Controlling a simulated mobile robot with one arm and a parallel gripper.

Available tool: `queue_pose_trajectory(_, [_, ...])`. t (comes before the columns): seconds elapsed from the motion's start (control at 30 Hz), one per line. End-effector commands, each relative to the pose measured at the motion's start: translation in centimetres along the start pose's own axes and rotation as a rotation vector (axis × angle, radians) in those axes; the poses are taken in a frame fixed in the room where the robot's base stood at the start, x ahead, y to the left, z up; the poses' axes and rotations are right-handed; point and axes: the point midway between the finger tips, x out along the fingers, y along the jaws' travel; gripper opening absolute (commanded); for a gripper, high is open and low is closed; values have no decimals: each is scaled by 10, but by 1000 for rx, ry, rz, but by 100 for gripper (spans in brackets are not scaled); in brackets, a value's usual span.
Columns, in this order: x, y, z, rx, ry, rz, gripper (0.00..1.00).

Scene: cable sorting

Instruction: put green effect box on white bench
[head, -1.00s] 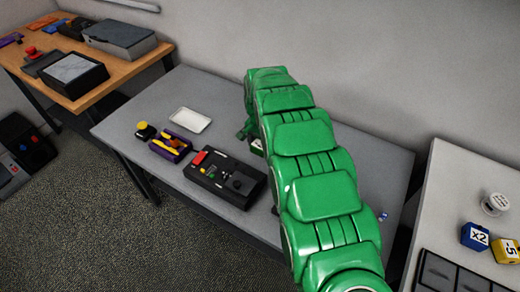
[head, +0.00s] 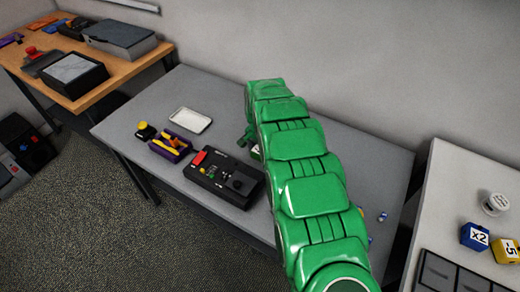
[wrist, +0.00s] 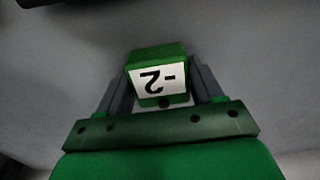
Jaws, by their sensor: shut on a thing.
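The green effect box (wrist: 157,73) has a white label reading "-2", seen upside down in the wrist view. My gripper (wrist: 160,82) is shut on it, with a grey finger on each side. In the head view my green arm reaches over the grey table, and my gripper (head: 248,141) is mostly hidden behind it; only a small bit of the box shows. I cannot tell how high above the table the box is. The white bench (head: 452,190) stands at the right, apart from the gripper.
The white bench holds a blue "x2" box (head: 474,236), a yellow "-.5" box (head: 506,250), a white round item (head: 495,203) and a dark tray (head: 440,272). The grey table holds a black control box (head: 224,178), a purple holder (head: 171,147) and a white tray (head: 190,120).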

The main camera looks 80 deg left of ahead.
Motion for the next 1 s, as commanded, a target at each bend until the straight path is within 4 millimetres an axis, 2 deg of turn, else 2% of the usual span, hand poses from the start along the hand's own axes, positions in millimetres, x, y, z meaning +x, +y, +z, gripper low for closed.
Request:
queue_pose_trajectory(0.03, [0,0,0,0,0,0,71])
queue_pose_trajectory(0.17, [0,0,0,0,0,0,90])
queue_pose_trajectory(0.2, [0,0,0,0,0,0,92])
queue_pose_trajectory(0.63, [-5,0,0,0,0,0,92])
queue_pose_trajectory(0.87, [-31,0,0,0,0,0,92])
queue_pose_trajectory(1.0, [-56,1,-1,2,2,-1,92])
